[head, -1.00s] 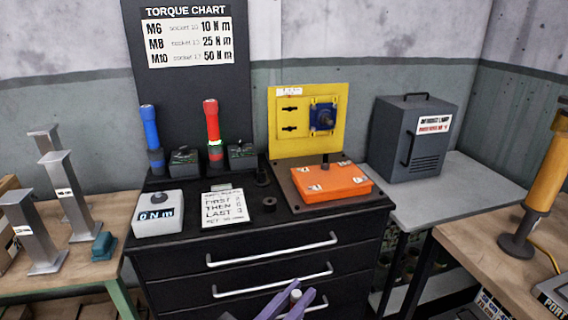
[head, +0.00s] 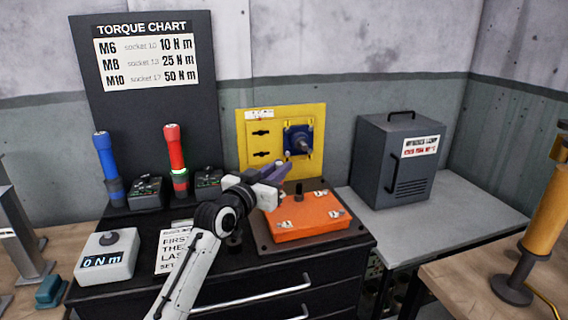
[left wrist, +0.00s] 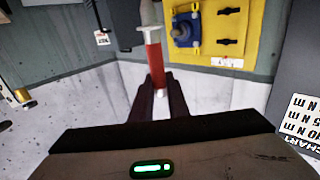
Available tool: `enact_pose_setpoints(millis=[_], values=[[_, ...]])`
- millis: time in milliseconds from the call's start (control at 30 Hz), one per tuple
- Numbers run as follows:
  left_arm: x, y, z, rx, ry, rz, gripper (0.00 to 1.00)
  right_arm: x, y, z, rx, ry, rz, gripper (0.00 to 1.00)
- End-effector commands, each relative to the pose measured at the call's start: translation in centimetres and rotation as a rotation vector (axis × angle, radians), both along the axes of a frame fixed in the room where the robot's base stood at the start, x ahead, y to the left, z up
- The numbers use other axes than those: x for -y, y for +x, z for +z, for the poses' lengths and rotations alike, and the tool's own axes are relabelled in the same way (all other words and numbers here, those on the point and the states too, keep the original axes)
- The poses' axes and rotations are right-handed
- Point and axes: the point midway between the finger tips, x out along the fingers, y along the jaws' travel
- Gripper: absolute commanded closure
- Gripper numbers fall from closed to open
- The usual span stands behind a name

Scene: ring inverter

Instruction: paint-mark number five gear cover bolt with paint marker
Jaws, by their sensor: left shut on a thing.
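The orange gear cover (head: 306,222) lies flat on a dark plate on the black cabinet. Several small bolts with pale tags sit on it; their numbers are too small to read. My left gripper (head: 280,174) has purple fingers and is above the cover's back left side, in front of the yellow panel. In the left wrist view, my left gripper (left wrist: 159,94) is shut on the paint marker (left wrist: 155,66), a red barrel with a pale collar and white end. The marker cannot be made out clearly in the head view. My right gripper is not in view.
A yellow panel (head: 252,140) with a blue unit stands behind the cover. Red (head: 174,146) and blue (head: 105,156) torque tools stand at the back left, near a readout box (head: 107,256). A grey lamp cabinet (head: 400,160) stands on the right table (head: 470,218).

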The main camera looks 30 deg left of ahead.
Motion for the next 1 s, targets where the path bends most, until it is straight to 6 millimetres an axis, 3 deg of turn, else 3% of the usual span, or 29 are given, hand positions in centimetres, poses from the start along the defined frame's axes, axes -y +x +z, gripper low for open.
enact_pose_setpoints(millis=[433, 1000], values=[[-0.2, 0.0, 0.4, 0.000, 0.002, 0.002, 0.98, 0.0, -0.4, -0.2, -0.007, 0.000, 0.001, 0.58], [-0.2, 0.0, -4.6, -0.003, 0.000, 0.002, 0.98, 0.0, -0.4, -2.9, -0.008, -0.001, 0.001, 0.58]])
